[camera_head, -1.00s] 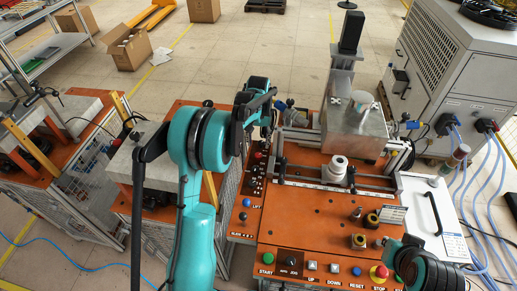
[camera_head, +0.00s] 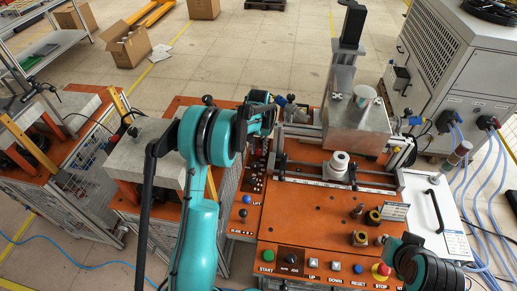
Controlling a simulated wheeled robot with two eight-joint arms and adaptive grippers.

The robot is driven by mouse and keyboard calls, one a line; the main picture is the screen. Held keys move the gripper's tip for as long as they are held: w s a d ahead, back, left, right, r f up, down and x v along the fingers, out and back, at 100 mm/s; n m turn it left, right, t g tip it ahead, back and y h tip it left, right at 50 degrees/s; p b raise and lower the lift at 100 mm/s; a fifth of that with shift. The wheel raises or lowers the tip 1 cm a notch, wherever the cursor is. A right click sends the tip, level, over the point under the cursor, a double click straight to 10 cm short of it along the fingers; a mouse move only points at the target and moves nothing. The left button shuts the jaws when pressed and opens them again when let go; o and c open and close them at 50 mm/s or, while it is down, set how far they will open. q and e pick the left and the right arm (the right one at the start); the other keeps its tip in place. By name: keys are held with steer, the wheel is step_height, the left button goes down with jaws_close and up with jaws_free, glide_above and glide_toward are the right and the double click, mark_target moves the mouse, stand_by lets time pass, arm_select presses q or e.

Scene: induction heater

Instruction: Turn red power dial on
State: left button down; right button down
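My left arm reaches up from the bottom of the head view. Its wrist and gripper (camera_head: 264,121) are over the far end of the narrow control strip (camera_head: 246,199) on the left of the orange machine table. The fingers are small, dark and partly hidden by my wrist, so their opening is unclear. I cannot clearly make out the red power dial; the far end of the strip is partly covered by my arm. A separate red mushroom button (camera_head: 382,269) on a yellow base sits on the front panel.
The metal heater block (camera_head: 356,128) stands behind the orange table top (camera_head: 310,209), with a white cylinder (camera_head: 339,161) before it. The front panel has a green button (camera_head: 268,254) and a black knob (camera_head: 291,258). A grey cabinet (camera_head: 455,65) stands at right.

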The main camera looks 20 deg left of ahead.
arm_select(q)
steer(key=shift+m, duration=0.3)
steer(key=m+b, duration=0.1)
steer(key=m, duration=0.2)
steer(key=shift+m, duration=0.4)
steer(key=m+b, duration=0.1)
steer(key=m, duration=0.3)
steer(key=shift+m, duration=0.3)
steer(key=m, duration=0.4)
steer(key=shift+m+b, duration=0.45)
steer(key=shift+m, duration=1.95)
steer(key=c, duration=1.2)
jaws_free()
